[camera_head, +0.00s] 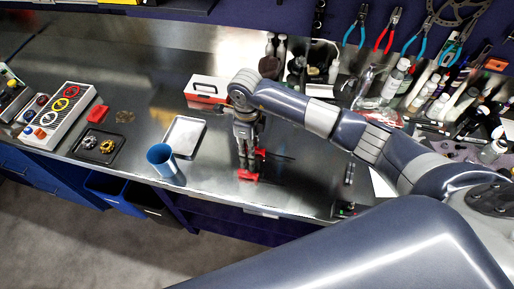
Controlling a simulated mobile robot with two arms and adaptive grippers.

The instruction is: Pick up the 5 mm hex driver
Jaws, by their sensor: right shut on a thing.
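My right gripper (246,163) points down over the steel bench near its front edge, shut on a red-handled driver (248,176). Part of this driver is hidden by the fingers, and I cannot read its size. A second red handle part (261,153) shows just behind and to the right of the fingers, with a thin dark shaft reaching right. I cannot tell whether the two red parts belong to one tool or which is the 5 mm hex driver. My left gripper is not in view.
A blue cup (165,161) and a silver tray (184,137) stand left of the gripper. A red and white box (206,88) lies behind. Bottles and tools crowd the back right (430,95). The bench's front edge is close to the gripper.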

